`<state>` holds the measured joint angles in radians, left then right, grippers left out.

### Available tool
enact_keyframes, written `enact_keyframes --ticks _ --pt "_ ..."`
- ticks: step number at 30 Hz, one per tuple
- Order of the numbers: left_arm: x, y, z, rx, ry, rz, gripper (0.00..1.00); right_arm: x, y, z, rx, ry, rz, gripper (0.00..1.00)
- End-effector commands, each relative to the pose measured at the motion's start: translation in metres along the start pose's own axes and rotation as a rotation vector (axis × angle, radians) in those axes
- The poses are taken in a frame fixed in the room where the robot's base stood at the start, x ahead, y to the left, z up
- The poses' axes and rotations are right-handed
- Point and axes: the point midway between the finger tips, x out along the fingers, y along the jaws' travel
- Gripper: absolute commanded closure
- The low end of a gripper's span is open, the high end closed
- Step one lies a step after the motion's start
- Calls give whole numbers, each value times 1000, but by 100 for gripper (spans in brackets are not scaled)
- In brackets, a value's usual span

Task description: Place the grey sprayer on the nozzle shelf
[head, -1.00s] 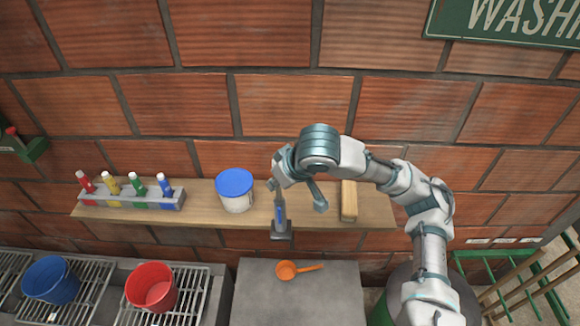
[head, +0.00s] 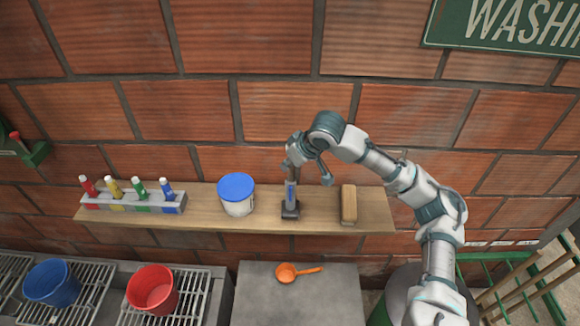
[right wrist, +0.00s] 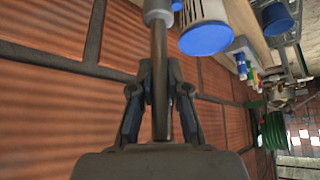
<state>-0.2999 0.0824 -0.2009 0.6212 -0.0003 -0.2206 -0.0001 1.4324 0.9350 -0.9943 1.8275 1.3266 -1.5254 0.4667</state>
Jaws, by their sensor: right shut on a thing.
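The grey sprayer (head: 290,202) hangs upright below my right gripper (head: 292,173), its dark, wider end down and a blue part above it. In the right wrist view the gripper (right wrist: 160,85) is shut on the sprayer's dark shaft (right wrist: 159,50), with a grey collar beyond. The nozzle shelf appears to be the wooden wall shelf (head: 265,214). In the head view the sprayer's lower end overlaps the shelf between the white tub and a tan block; I cannot tell whether it touches the wood. My left gripper is out of view.
A white tub with a blue lid (head: 237,194) stands just left of the sprayer. The tan block (head: 348,204) is to its right. A grey rack with coloured bottles (head: 132,203) is farther left. An orange scoop (head: 287,273) lies on the grey surface below.

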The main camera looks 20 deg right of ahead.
Motion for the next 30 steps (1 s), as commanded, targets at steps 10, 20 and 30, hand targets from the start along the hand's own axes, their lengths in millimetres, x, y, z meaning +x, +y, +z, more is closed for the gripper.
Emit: enact_keyframes --ticks 10,20,30 --pt "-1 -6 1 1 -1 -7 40 13 6 11 4 3 -1 100" --pt "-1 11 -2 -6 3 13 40 14 -3 8 0 -2 3 60" --pt "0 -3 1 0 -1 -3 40 -8 3 10 4 2 1 60"
